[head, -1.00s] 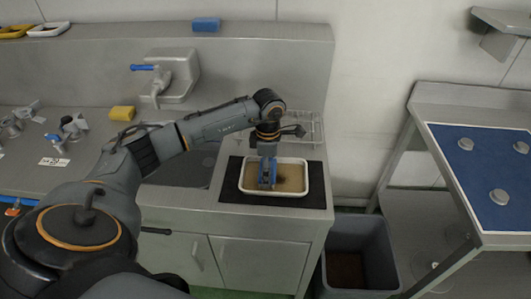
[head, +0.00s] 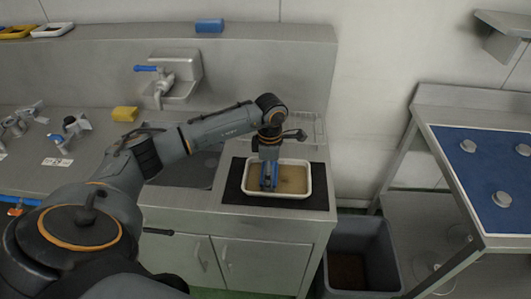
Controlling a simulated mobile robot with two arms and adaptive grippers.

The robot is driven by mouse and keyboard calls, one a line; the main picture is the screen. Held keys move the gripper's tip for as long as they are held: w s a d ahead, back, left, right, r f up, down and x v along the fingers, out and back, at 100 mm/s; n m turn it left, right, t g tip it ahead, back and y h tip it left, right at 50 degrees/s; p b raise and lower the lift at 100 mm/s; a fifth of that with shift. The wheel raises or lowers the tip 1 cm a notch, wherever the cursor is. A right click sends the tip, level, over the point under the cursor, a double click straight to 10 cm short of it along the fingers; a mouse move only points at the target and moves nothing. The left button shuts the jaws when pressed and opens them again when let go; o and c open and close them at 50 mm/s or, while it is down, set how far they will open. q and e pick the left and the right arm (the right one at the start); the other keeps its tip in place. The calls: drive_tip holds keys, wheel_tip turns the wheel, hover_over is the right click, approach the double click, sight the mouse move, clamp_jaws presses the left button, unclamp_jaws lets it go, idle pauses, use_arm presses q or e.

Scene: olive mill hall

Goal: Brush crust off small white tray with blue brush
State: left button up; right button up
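The small white tray (head: 309,194) lies on a black mat (head: 233,190) on the steel counter, right of the sink. Brownish crust (head: 292,179) covers much of its floor. My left gripper (head: 269,168) points down over the left-centre part of the tray. It is shut on the blue brush (head: 268,184), whose lower end is inside the tray. The bristles are too small to make out, and the gripper hides part of the tray floor. My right gripper is not in view.
A grey bin (head: 357,240) stands on the floor right of the counter. A wire rack (head: 305,128) is behind the tray. A yellow sponge (head: 125,114) and a blue block (head: 209,26) lie left and at the back. A blue-topped table (head: 480,160) stands at right.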

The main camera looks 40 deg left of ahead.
use_arm(q)
wheel_tip(320, 180, up, 2)
drive_tip(key=shift+w+a+r, duration=0.1)
drive_tip(key=shift+w+r, duration=0.05)
drive_tip(key=shift+r, duration=0.05)
drive_tip(key=r+p, duration=0.2)
drive_tip(key=r, duration=0.1)
drive_tip(key=shift+d, duration=0.3)
drive_tip(key=shift+a+r+p, duration=0.15)
drive_tip(key=shift+r+p, duration=0.35)
drive_tip(key=shift+r, duration=0.2)
drive_tip(key=shift+r+p, duration=0.35)
drive_tip(key=shift+r, duration=0.3)
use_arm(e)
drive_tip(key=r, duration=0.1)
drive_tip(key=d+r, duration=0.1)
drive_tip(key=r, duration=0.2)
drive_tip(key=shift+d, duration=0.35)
